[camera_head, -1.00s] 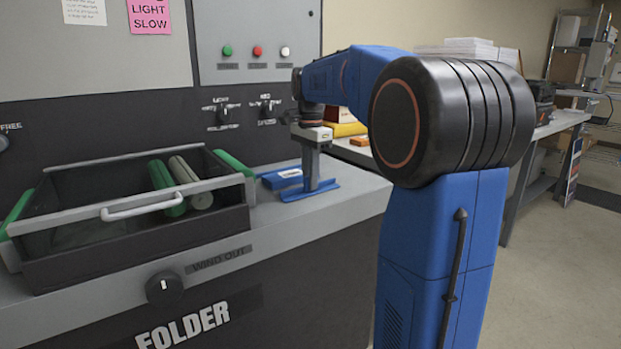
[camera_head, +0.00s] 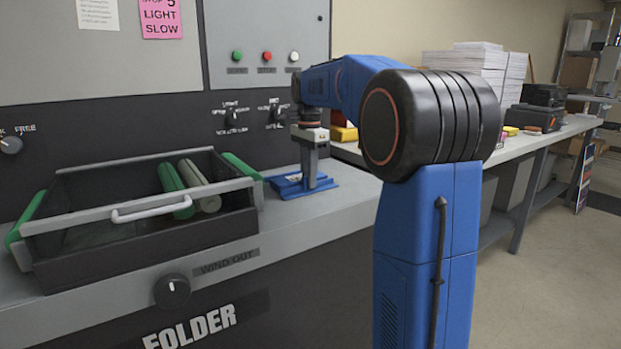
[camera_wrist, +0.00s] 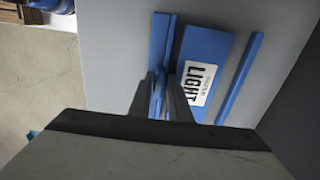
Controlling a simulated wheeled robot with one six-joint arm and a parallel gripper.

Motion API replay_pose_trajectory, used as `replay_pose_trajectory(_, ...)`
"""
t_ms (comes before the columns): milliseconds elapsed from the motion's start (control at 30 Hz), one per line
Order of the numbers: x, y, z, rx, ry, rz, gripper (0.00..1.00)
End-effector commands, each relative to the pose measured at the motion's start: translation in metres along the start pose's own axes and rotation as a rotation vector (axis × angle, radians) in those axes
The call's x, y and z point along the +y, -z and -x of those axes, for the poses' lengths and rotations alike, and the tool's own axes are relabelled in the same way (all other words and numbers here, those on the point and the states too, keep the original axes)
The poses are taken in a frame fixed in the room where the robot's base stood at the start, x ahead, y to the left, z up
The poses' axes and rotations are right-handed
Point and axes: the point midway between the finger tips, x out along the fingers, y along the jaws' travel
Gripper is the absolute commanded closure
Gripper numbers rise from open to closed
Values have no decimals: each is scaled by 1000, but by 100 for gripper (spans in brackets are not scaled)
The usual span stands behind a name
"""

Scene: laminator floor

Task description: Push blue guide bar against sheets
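The blue guide bar (camera_wrist: 162,35) lies along the left side of the blue sheets (camera_wrist: 205,50), which carry a white "LIGHT" label (camera_wrist: 197,84). In the wrist view only a narrow gap, if any, shows between them; contact cannot be told. My gripper (camera_wrist: 162,82) points down with its fingers on both sides of the bar's raised part and appears shut on it. In the head view my gripper (camera_head: 309,178) stands over the bar (camera_head: 318,188), with the sheets (camera_head: 284,184) just left of it on the grey machine top.
A second blue strip (camera_wrist: 240,78) lies right of the sheets. A black tray (camera_head: 140,240) with a white handle and green and beige rollers stands left. The control panel (camera_head: 262,45) rises behind. A bench (camera_head: 530,140) with paper stacks stands at right.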

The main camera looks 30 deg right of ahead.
Motion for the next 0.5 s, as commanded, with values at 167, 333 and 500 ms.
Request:
replay_pose_trajectory(167, 0, 0, 0, 0, 0, 0, 69)
replay_pose_trajectory(333, 0, 0, 0, 0, 0, 0, 69)
replay_pose_trajectory(500, 0, 0, 11, 0, 1, 0, 69)
